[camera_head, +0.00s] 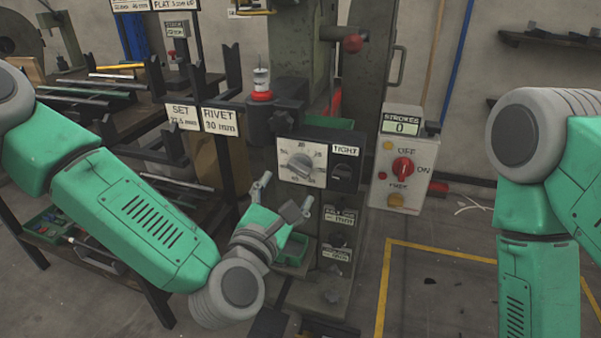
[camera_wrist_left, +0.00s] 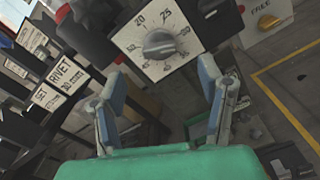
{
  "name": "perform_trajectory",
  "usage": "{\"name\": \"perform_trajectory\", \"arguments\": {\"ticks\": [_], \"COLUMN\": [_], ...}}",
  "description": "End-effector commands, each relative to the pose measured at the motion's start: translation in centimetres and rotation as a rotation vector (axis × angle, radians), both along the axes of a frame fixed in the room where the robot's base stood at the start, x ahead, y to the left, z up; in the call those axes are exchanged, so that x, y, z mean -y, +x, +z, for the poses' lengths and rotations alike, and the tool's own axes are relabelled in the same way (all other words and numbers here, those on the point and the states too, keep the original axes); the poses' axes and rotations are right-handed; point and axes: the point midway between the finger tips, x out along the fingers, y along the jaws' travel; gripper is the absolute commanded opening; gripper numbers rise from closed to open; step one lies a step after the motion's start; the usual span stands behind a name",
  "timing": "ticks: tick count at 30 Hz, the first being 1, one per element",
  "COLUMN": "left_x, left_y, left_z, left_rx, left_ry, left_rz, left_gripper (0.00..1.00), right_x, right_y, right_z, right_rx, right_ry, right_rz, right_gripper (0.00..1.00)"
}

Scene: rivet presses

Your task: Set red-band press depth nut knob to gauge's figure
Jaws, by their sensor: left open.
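The depth nut knob (camera_head: 301,165) is a grey round knob on a white dial plate (camera_head: 287,176) on the press. In the left wrist view the knob (camera_wrist_left: 159,45) sits under the figures 20 and 25; its exact setting is too small to tell. A red band (camera_head: 262,96) rings the part above and left of it. A SET sign (camera_head: 183,117) seems to read 22.5 mm, its first digit unclear. My left gripper (camera_head: 284,194) is open and empty, just below the dial. In the wrist view its fingers (camera_wrist_left: 163,75) stand apart either side below the knob, not touching it.
A RIVET 30 mm sign (camera_head: 220,121) stands beside the SET sign. A TIGHT switch plate (camera_head: 344,163) is right of the dial. A control box (camera_head: 402,160) with a red switch and a STROKES counter at 0 is further right. My right arm fills the right edge.

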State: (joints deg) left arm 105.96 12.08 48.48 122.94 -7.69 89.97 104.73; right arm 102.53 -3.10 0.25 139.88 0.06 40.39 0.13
Motion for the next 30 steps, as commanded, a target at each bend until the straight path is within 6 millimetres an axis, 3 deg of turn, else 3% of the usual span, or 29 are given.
{"name": "perform_trajectory", "arguments": {"ticks": [6,12,25,29,30], "left_x": [1.6,2.4,2.6,2.7,2.7], "left_y": [4.4,7.0,7.9,7.9,7.9], "left_z": [-0.2,-0.1,0.0,0.0,0.0], "left_rx": [0.005,0.002,0.001,0.000,0.000], "left_ry": [0.003,0.004,0.003,0.004,0.004], "left_rz": [0.001,0.000,-0.001,-0.001,0.000], "left_gripper": [0.62,0.62,0.62,0.16,0.13], "right_x": [0.0,0.0,0.0,0.0,0.0], "right_y": [0.0,0.0,0.0,0.0,0.0], "right_z": [-1.4,-2.0,-2.1,-2.1,-2.1], "right_rx": [0.000,0.000,0.000,0.000,0.000], "right_ry": [0.000,0.000,0.000,0.000,0.000], "right_rz": [0.001,0.001,0.000,0.001,0.001], "right_gripper": [0.00,0.00,0.00,0.00,0.00]}}
